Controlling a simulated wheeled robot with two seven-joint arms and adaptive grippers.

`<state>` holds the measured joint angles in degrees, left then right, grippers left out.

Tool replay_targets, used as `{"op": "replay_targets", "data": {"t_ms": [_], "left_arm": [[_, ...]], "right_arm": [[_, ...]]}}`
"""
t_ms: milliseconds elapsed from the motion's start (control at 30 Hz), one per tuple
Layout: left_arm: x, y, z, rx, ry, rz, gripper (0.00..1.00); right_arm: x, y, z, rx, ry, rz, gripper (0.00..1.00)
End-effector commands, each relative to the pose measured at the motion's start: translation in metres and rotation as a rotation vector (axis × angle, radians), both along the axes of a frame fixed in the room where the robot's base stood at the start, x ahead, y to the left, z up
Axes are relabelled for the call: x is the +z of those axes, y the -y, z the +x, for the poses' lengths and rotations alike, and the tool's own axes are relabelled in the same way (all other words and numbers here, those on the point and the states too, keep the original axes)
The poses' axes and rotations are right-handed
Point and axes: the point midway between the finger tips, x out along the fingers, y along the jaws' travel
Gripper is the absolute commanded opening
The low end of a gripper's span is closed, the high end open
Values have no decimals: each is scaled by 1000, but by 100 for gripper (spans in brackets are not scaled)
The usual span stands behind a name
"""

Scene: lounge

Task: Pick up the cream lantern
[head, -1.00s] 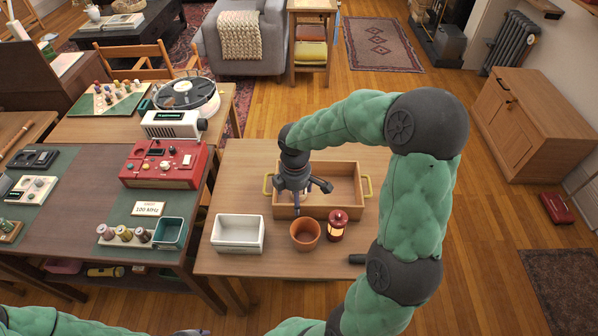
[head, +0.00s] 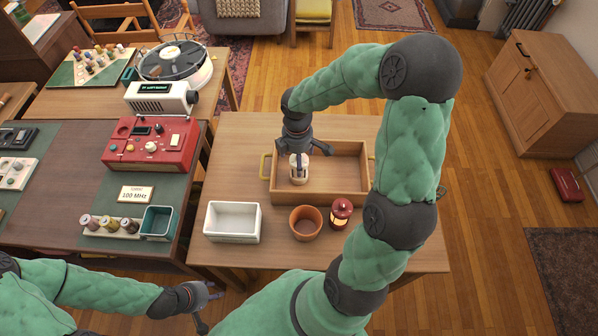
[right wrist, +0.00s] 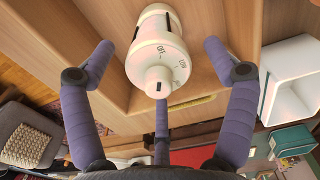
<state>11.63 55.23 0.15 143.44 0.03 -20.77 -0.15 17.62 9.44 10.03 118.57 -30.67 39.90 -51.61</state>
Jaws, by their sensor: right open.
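The cream lantern (head: 299,172) stands in the wooden tray (head: 345,190), toward its left side. In the right wrist view the lantern (right wrist: 158,48) is a rounded white body with dark lettering and a narrower end facing the camera. My right gripper (head: 302,150) is just above the lantern, pointing down, and partly hides it. In the right wrist view its purple fingers (right wrist: 158,62) are spread around the lantern, with visible gaps at both sides. My left gripper (head: 208,304) is empty at the bottom, before the table's front edge, with its fingers apart.
A white box (head: 232,235), a terracotta pot (head: 305,238) and a red lantern (head: 341,214) stand in front of the tray. The tray has brass handles and raised walls. A desk with a red radio (head: 150,158) is at left. The tray's right part looks empty.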

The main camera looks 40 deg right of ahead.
Motion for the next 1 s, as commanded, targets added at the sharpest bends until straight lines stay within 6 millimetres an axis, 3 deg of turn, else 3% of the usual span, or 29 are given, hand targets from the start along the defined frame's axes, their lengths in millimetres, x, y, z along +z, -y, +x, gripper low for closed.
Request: {"op": "replay_targets", "data": {"t_ms": [433,700,733,900,1000], "left_arm": [[-31,0,0,0,0,0,39],[-31,0,0,0,1,0,39],[-30,0,0,0,1,0,39],[-30,0,0,0,1,0,39],[-31,0,0,0,1,0,39]], "right_arm": [[-48,1,-2,0,-1,1,86],[-50,2,-2,-1,1,0,86],[-50,2,-2,-1,1,0,83],[-50,2,-2,-1,1,0,35],[-51,1,-2,-1,1,0,12]]}}
